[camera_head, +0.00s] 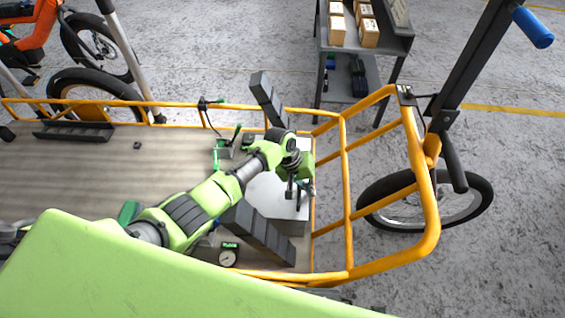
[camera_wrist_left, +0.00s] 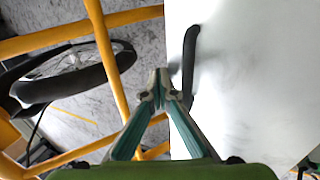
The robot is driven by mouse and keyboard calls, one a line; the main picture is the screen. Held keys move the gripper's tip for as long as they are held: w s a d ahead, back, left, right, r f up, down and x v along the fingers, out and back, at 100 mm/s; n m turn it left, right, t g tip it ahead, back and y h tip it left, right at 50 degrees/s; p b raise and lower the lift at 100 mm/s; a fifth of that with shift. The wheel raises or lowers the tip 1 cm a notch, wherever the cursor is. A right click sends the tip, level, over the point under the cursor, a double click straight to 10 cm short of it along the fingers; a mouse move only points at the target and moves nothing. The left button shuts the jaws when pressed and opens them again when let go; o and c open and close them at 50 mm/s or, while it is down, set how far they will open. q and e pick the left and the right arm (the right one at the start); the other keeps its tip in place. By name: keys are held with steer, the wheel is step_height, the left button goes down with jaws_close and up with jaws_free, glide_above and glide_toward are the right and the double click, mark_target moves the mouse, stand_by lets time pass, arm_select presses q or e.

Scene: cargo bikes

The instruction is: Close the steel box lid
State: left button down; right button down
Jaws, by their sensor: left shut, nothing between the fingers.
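The steel box (camera_head: 290,227) stands at the right end of the cargo bike's bed, with its pale flat lid (camera_head: 268,197) partly hidden under my left arm. In the left wrist view the lid (camera_wrist_left: 260,80) fills the right side as a smooth white surface with a dark handle (camera_wrist_left: 190,55) near its left edge. I cannot tell how far the lid stands open. My left gripper (camera_head: 299,190) is over the right side of the box. In the wrist view the gripper (camera_wrist_left: 161,88) is shut and empty, its tips close beside the handle; contact is unclear. My right gripper is not in view.
Yellow rails (camera_head: 347,190) enclose the bed's right end, with a front wheel (camera_head: 470,205) beyond. A round gauge (camera_head: 228,258) and a green clamp (camera_head: 216,155) lie near the box. The wooden bed (camera_head: 80,170) is mostly clear at left. A cart (camera_head: 355,65) stands behind.

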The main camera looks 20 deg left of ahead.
arm_select(q)
steer(key=shift+a+f, duration=0.1)
steer(key=shift+a, duration=0.05)
stand_by(0.3)
steer(key=shift+a+r, duration=0.25)
steer(key=shift+r, duration=0.15)
steer(key=v, duration=1.1)
steer(key=shift+d+r, duration=0.15)
steer(key=shift+d, duration=0.1)
steer(key=shift+s, duration=0.15)
